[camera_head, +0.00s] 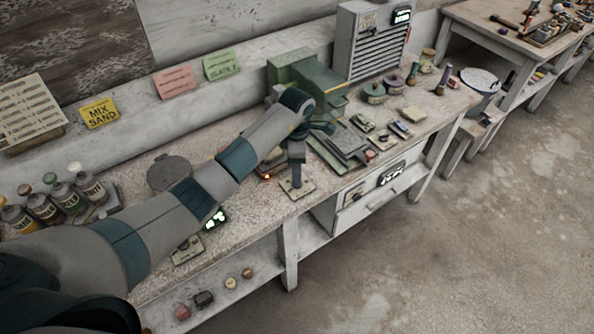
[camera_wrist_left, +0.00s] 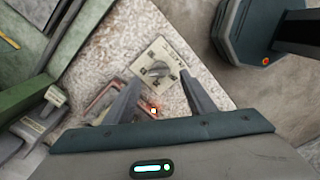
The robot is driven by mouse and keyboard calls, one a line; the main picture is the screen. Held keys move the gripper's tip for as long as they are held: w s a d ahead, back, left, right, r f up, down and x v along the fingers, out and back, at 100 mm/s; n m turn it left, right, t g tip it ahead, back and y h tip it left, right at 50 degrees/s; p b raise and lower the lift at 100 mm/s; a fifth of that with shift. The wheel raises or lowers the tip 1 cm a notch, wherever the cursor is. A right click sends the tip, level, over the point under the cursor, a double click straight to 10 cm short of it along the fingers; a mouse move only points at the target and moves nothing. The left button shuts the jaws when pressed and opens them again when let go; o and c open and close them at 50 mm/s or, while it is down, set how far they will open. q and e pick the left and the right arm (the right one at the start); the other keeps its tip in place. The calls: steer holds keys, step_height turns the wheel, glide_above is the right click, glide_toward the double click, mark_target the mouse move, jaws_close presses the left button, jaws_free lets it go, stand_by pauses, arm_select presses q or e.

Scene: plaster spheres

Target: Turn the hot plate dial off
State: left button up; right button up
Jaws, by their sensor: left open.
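A small pale square panel with a dark dial (camera_wrist_left: 157,69) lies on the bench in the left wrist view. The same panel (camera_head: 304,189) shows in the head view, mostly under my left gripper (camera_head: 297,181), which points down at it. In the left wrist view the fingers of my left gripper (camera_wrist_left: 158,92) are apart and empty, one on each side below the dial in the picture. I cannot tell whether they touch the panel. The dial's setting is too small to read. An orange light (camera_wrist_left: 153,108) glows near the panel. My right gripper is not in view.
A green machine (camera_head: 318,84) and a slatted cabinet (camera_head: 371,45) stand behind. Another panel (camera_head: 187,250) and a lit green display (camera_head: 215,219) lie at the front left.

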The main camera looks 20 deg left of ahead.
arm_select(q)
steer(key=shift+f+p, duration=0.3)
steer(key=shift+f, duration=1.2)
steer(key=c, duration=1)
steer(key=shift+c, duration=0.2)
